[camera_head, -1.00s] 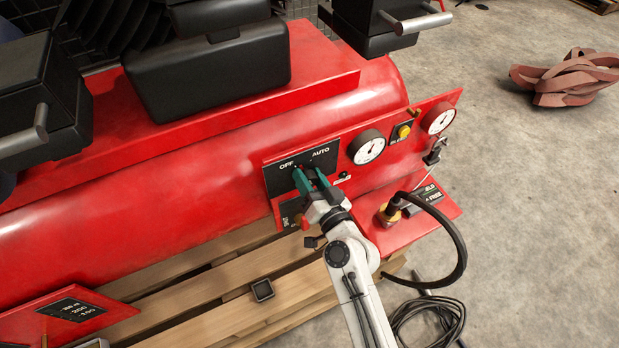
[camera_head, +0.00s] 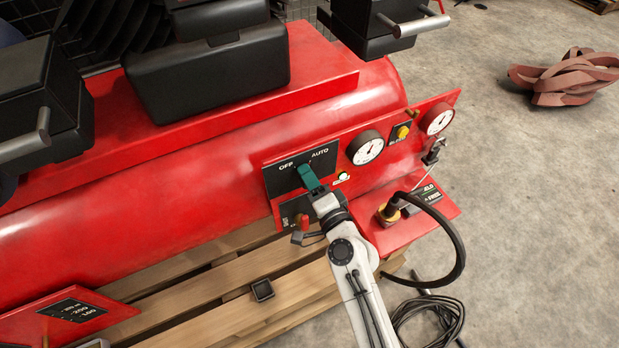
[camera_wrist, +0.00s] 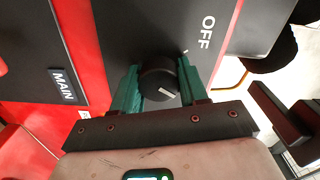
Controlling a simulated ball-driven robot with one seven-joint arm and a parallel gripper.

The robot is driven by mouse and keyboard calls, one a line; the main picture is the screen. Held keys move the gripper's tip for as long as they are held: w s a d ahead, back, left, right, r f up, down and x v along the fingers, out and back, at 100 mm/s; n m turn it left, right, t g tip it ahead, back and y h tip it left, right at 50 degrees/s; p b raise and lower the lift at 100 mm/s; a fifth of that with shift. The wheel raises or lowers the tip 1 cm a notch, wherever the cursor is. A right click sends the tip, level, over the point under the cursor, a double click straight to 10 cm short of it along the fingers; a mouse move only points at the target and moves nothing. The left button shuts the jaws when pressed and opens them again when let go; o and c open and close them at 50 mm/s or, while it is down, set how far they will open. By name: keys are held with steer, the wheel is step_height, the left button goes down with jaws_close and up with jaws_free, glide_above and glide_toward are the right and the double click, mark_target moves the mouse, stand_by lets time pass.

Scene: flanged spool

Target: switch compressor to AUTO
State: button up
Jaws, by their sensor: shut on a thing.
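The black selector plate (camera_head: 278,182) with OFF and AUTO lettering is on the red compressor's front panel. My gripper (camera_head: 306,176) is at this plate, below and between the two words. In the wrist view, its teal fingers (camera_wrist: 157,86) are shut on the round black selector knob (camera_wrist: 158,76), one on each side. The knob has a short white mark on its face. The OFF word (camera_wrist: 208,32) is at the upper right there, near a white tick on the plate. AUTO is out of that view. In the head view the fingers hide the knob.
Two round gauges (camera_head: 366,148) and a yellow button (camera_head: 403,132) are right of the plate. A red-handled part (camera_head: 299,228) is just below it. A black hose (camera_head: 455,240) loops at the lower right. Wooden pallet slats (camera_head: 240,275) lie beneath.

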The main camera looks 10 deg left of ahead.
steer(key=shift+w+d+m, duration=0.15)
steer(key=shift+d+m, duration=0.1)
steer(key=shift+m, duration=0.25)
steer(key=o, duration=0.9)
steer(key=shift+c, duration=0.2)
steer(key=shift+o, duration=0.8)
steer(key=shift+a, duration=0.1)
steer(key=v, duration=1.1)
steer(key=shift+b, duration=0.4)
